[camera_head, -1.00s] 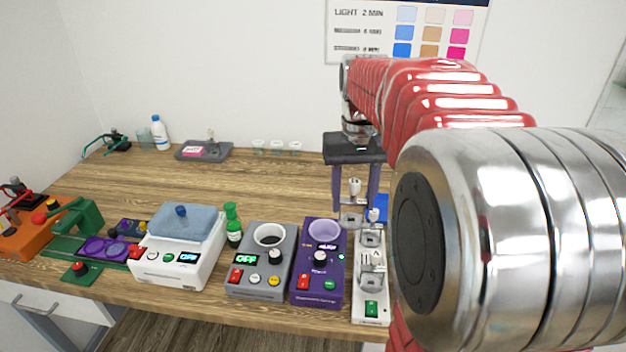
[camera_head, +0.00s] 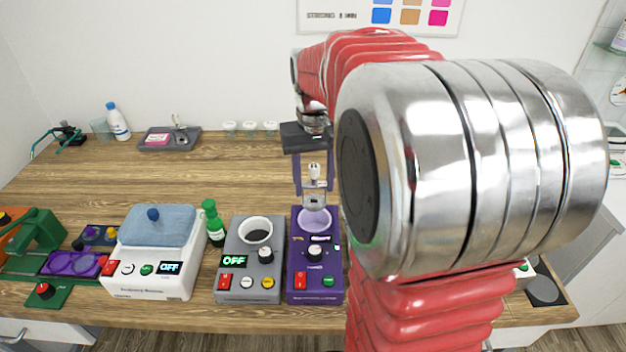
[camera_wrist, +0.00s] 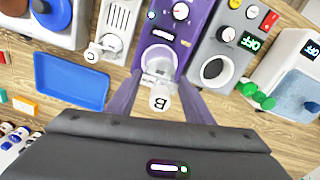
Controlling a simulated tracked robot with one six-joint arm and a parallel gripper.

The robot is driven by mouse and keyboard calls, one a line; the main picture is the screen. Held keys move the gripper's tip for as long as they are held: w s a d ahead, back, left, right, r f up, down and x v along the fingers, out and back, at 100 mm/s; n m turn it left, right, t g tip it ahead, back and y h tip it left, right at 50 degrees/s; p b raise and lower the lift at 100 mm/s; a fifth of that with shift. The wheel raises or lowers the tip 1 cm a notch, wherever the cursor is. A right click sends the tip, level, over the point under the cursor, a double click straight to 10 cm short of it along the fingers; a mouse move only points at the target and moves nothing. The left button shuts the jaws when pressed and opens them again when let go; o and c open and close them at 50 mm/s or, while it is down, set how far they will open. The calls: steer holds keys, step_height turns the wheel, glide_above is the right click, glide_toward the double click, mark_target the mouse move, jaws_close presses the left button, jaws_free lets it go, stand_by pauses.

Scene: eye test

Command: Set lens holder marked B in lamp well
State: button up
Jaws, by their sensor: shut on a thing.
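My gripper (camera_head: 314,178) is shut on the lens holder marked B (camera_wrist: 160,99), its purple fingers on either side. In the head view the holder (camera_head: 314,172) hangs upright, its clear lens end low, over the purple unit (camera_head: 315,262). That unit has a pale round well (camera_head: 301,222) in its top, which I take as the lamp well. In the wrist view the lens end overlaps the near part of the well (camera_wrist: 160,52). I cannot tell whether it touches the well or hangs just above it.
A grey unit (camera_head: 248,275) with a dark well stands close left of the purple one. The wrist view shows a blue tray (camera_wrist: 70,80) and a holder marked C (camera_wrist: 93,53). Bare wood lies behind.

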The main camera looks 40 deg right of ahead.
mark_target(315, 202)
steer(key=shift+f, duration=0.1)
steer(key=shift+f, duration=4.4)
steer(key=shift+s+f, duration=0.25)
steer(key=shift+f, duration=0.35)
steer(key=shift+s+d+f, duration=0.1)
steer(key=shift+s, duration=0.15)
steer(key=o, duration=0.8)
steer(key=shift+o, duration=0.5)
steer(key=shift+w+r, duration=0.15)
steer(key=shift+r, duration=3.05)
steer(key=shift+w, duration=0.1)
